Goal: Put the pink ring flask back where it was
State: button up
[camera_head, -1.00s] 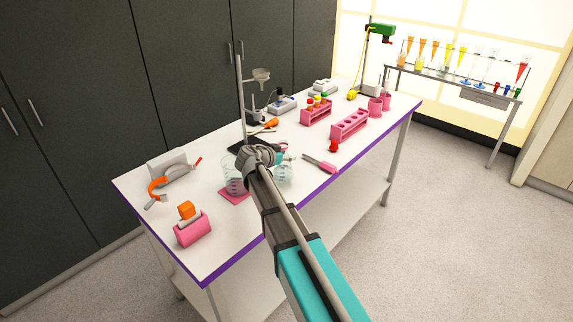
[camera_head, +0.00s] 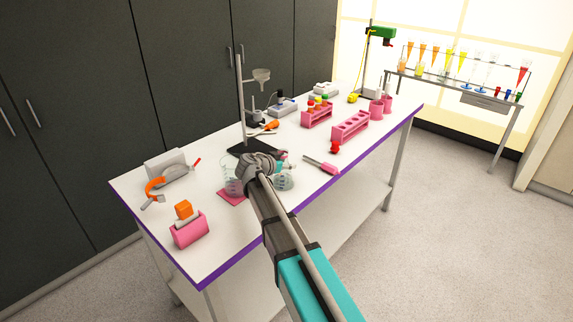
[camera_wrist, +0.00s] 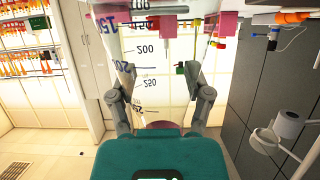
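Two clear graduated glass vessels stand close together near the front of the bench. The left vessel (camera_head: 233,187) is at a pink mat (camera_head: 232,198); the right vessel (camera_head: 284,182) is just right of my arm. I cannot tell which is the pink ring flask. My gripper (camera_head: 256,160) is above and between them in the head view. In the wrist view my gripper (camera_wrist: 158,76) has its fingers spread, with marked glass (camera_wrist: 146,64) showing in and around the gap. I see no clear grip on it. A pink rounded part (camera_wrist: 160,125) shows near my palm.
A black stand (camera_head: 250,148) with a funnel is behind my gripper. A pink-handled tool (camera_head: 325,167) lies to the right. Pink racks (camera_head: 350,126) stand further right, and a pink block (camera_head: 190,230) is at front left. The front right bench is clear.

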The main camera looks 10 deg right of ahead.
jog(key=o, duration=0.4)
jog(key=shift+s+a+r+p, duration=0.3)
jog(key=shift+a, duration=0.05)
jog(key=p+v, duration=0.4)
jog(key=v, duration=0.7)
jog(key=shift+f, duration=0.15)
dwell(0.4)
